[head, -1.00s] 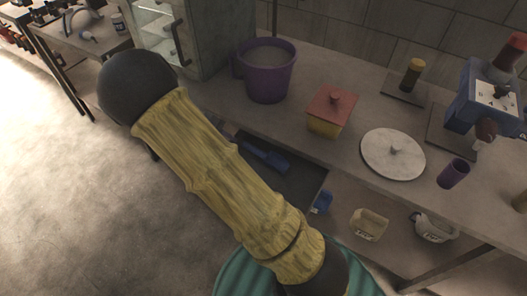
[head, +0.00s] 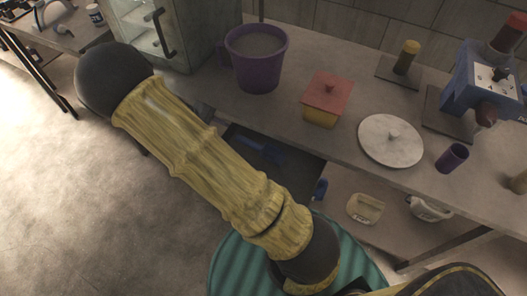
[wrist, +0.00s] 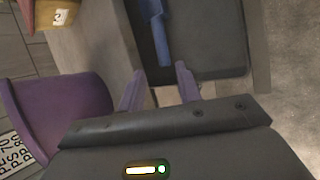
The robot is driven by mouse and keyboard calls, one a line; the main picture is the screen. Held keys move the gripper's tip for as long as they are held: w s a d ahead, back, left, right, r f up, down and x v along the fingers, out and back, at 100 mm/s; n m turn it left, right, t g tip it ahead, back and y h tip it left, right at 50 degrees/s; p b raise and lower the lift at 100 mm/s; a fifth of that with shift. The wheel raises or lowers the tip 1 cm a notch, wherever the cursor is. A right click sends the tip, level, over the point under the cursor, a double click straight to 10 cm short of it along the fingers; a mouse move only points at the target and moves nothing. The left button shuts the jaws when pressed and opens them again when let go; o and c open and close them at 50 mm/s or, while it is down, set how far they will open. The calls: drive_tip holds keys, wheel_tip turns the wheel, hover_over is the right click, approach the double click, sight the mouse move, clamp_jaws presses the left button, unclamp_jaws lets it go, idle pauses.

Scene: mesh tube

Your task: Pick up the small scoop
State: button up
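A blue scoop-like tool lies in the dark open drawer (head: 300,166) under the counter, and my arm partly covers the drawer in the head view. The blue tool (head: 262,150) is dim there, and its full shape is hard to tell. In the wrist view its long blue handle (wrist: 161,32) runs down from the top edge to just beyond the fingertips. My gripper (wrist: 158,80) is open, with two purple fingers apart and nothing visible between them. The handle appears roughly in line with the gap. My gripper is hidden in the head view.
A purple bucket (head: 256,70) stands on the counter; it fills the left of the wrist view (wrist: 55,125). A red-lidded yellow box (head: 326,98), a white round lid (head: 391,141) and a purple cup (head: 452,157) stand farther right. A blue item (head: 320,189) and pale containers (head: 365,208) sit below.

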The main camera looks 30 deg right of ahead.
approach(249, 144)
drive_tip(key=x, duration=0.4)
drive_tip(key=shift+w+d+f, duration=0.2)
drive_tip(key=shift+d+f, duration=0.05)
drive_tip(key=x, duration=0.4)
drive_tip(key=shift+s+d+p, duration=0.15)
drive_tip(key=shift+s+p, duration=0.15)
drive_tip(key=shift+p, duration=0.05)
drive_tip(key=shift+d+f, duration=0.3)
drive_tip(key=shift+f, duration=0.1)
drive_tip(key=shift+c, duration=0.2)
clamp_jaws()
